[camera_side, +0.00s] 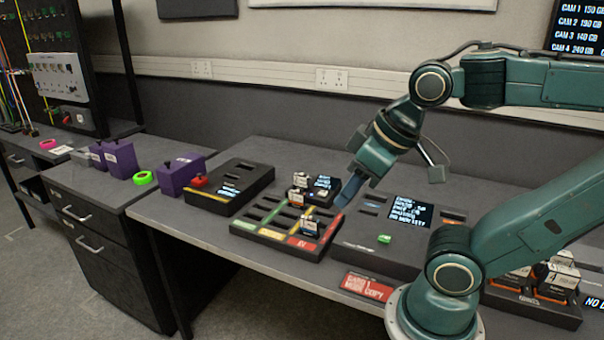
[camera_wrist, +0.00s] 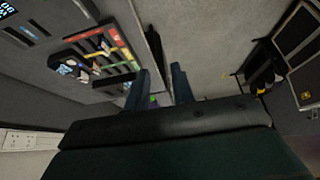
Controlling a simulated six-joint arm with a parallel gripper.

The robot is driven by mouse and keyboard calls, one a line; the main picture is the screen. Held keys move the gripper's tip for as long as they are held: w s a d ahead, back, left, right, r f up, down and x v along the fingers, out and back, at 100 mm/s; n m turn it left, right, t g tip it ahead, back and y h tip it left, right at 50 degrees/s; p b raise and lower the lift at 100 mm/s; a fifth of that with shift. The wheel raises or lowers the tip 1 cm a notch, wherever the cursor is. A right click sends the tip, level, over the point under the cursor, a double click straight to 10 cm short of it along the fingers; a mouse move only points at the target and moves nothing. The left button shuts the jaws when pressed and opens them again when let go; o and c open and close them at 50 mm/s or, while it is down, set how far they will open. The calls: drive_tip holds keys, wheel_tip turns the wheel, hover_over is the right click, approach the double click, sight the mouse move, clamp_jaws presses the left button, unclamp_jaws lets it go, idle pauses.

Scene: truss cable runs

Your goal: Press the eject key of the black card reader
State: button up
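A dark box with slots and a small lit screen (camera_side: 236,188) stands at the left of the desk, with a red item at its left end. A wider dark console (camera_side: 385,262) with a lit screen, slots and a green key (camera_side: 384,239) stands right of centre. I cannot tell which of the two is the black card reader, and no eject label is legible. My gripper (camera_side: 347,190) points down-left above the gap between the card tray and the console, apparently clear of both. In the wrist view its two blue fingers (camera_wrist: 160,86) stand apart with no object held.
A card tray (camera_side: 262,237) with green, yellow and red rows holds several cards beside the gripper. A red sign (camera_side: 367,287) is at the front edge. More cards stand in a right-hand holder (camera_side: 535,305).

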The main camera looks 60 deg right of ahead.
clamp_jaws()
idle(1.2)
